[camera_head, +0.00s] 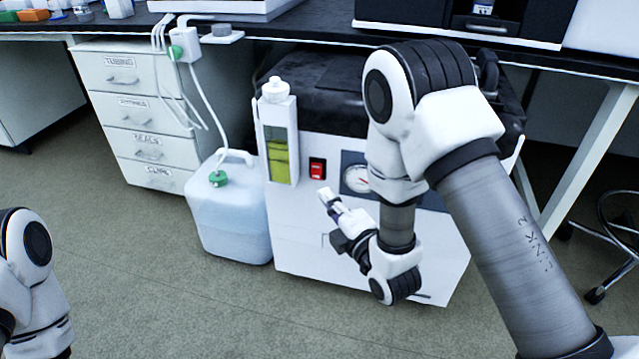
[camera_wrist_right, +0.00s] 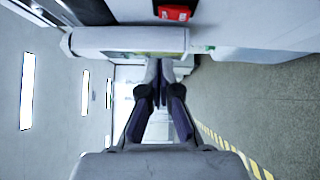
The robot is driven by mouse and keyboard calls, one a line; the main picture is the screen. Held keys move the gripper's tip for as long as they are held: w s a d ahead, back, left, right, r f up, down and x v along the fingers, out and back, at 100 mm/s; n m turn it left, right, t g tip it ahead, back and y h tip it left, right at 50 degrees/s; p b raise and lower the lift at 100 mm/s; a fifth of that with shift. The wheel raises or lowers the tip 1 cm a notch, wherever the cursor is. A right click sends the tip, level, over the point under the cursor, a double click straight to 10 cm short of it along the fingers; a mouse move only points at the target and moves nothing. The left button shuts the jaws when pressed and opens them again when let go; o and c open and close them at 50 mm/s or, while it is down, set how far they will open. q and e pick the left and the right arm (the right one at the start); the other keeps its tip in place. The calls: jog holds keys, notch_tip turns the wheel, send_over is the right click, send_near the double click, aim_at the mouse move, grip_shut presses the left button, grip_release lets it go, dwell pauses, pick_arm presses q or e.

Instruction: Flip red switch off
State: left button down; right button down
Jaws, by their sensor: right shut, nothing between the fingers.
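The red switch (camera_head: 317,169) is a small red rocker on the front of the white machine (camera_head: 300,235), between a yellow-green level window and a round gauge. My right gripper (camera_head: 325,195) is shut and empty, just below and slightly right of the switch, with a small gap showing. In the right wrist view the red switch (camera_wrist_right: 173,13) is at the top edge, partly cut off, and the shut fingertips (camera_wrist_right: 158,65) are below it. Whether the switch is on or off is too small to tell. My left gripper is not in view; only part of my left arm shows.
A translucent jug (camera_head: 230,220) with a green cap and tube stands left of the machine. A white drawer unit (camera_head: 140,115) is further left. The bench top (camera_head: 300,25) overhangs above. The round gauge (camera_head: 356,178) sits right of the switch. The floor in front is clear.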

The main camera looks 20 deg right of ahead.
jog(key=s, duration=0.3)
jog(key=s+p, duration=0.1)
jog(key=s, duration=0.1)
jog(key=shift+d+r, duration=0.4)
